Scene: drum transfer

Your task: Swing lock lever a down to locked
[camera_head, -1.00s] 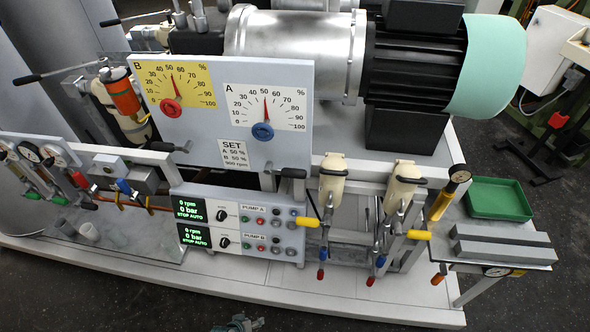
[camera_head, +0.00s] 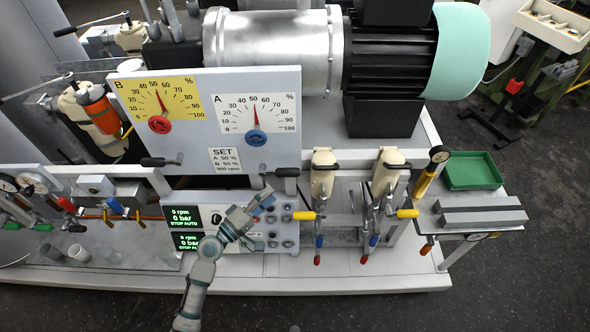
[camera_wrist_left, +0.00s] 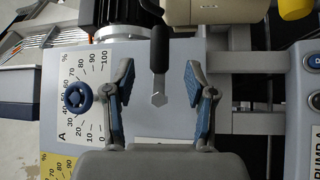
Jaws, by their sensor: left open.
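Lock lever a (camera_head: 286,172) has a black handle and sits at the lower right of the grey dial panel, below the A dial. Its handle points sideways to the right in the head view. In the wrist view the lever (camera_wrist_left: 160,50) shows with its handle toward the top and its grey hex-ended arm below. My left gripper (camera_head: 266,196) is open and empty, just below and left of the lever in the head view. In the wrist view its blue-padded fingers (camera_wrist_left: 160,70) stand either side of the lever, apart from it. My right gripper is not in view.
The A dial (camera_head: 256,113) with its blue knob and the B dial (camera_head: 160,105) with its red knob are on the panel. A second black lever (camera_head: 155,162) sits at the panel's lower left. Yellow-handled valves (camera_head: 303,215) stand right of the gripper. A green tray (camera_head: 472,171) lies far right.

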